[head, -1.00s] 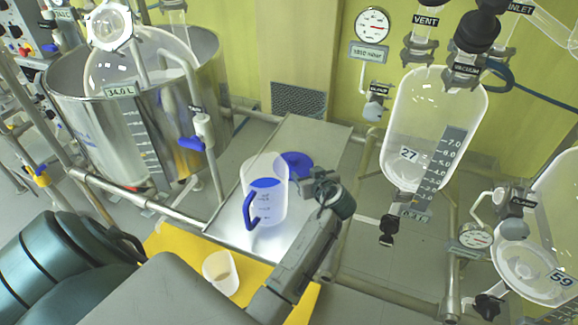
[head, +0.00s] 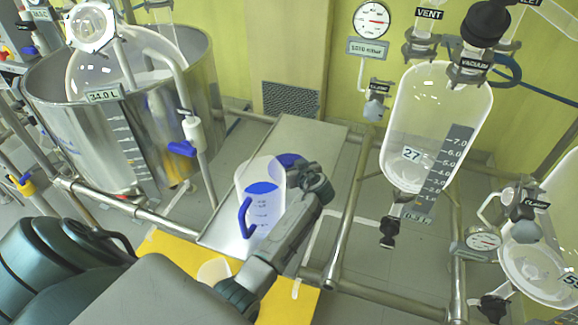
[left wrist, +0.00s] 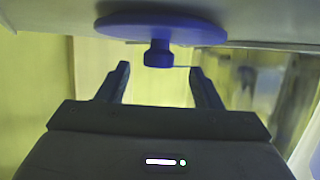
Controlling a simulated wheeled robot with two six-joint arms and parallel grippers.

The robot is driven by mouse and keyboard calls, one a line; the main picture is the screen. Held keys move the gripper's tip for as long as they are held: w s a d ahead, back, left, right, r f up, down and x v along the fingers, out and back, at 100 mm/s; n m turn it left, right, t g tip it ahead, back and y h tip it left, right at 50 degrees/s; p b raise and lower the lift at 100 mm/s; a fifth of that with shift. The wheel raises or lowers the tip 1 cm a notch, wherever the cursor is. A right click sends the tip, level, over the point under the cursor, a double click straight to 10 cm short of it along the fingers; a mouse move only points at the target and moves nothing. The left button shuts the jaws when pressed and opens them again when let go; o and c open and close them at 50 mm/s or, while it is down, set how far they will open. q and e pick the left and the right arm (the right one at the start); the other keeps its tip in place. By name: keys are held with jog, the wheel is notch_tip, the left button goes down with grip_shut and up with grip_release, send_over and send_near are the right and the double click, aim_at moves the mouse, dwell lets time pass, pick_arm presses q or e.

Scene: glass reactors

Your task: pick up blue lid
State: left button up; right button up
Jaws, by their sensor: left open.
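The blue lid (head: 285,158) lies on the metal shelf behind the pitcher in the head view, mostly covered by the pitcher and my left gripper (head: 306,170). In the left wrist view the lid (left wrist: 150,26) is a wide blue disc with a short knob (left wrist: 158,54). The knob is just ahead of my open left gripper (left wrist: 159,72), roughly centred between the fingertips. The fingers are not closed on it. My right gripper is not in view.
A clear pitcher (head: 268,212) with a blue handle stands on the metal shelf (head: 313,135), close to my left arm. A white cup (head: 214,270) is on the yellow surface in front. A steel vessel (head: 60,105) stands left; glass reactors (head: 425,100) hang right.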

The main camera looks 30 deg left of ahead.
aim_at(291, 163)
pick_arm(q)
jog(key=shift+p+x, duration=0.3)
jog(key=shift+x, duration=0.85)
jog(key=shift+w+a+f, duration=0.2)
jog(key=shift+w+a, duration=0.1)
jog(key=shift+w, duration=0.05)
jog(key=c, duration=1.1)
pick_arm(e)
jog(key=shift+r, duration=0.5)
